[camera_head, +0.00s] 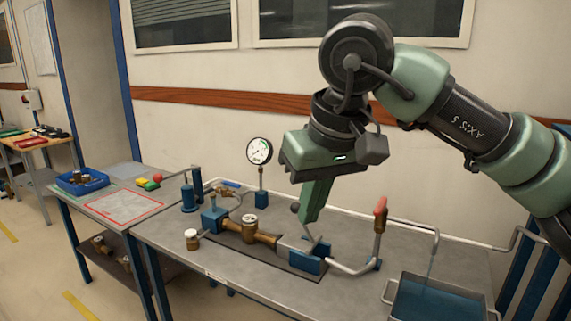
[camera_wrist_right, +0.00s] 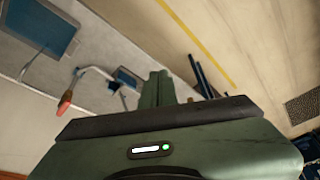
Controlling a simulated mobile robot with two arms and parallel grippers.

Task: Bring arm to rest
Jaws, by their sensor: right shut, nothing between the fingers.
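My right arm comes in from the right in the head view. Its green gripper (camera_head: 314,203) points down over the right part of the testbench, and its fingers are together with nothing between them. In the head view the fingertips appear just above the blue clamp block (camera_head: 311,262) at the right end of the brass meter (camera_head: 250,229); whether they touch anything there I cannot tell. The right wrist view shows the closed fingers (camera_wrist_right: 157,88) with the bench to their left. My left gripper is in neither view.
A red-handled valve (camera_head: 380,207) stands right of the gripper, also visible in the wrist view (camera_wrist_right: 65,102). A pressure gauge (camera_head: 259,151) rises behind the meter. A blue-grey tank (camera_head: 436,298) is at the right. A side table holds a blue bin (camera_head: 82,184). The wall is behind the bench.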

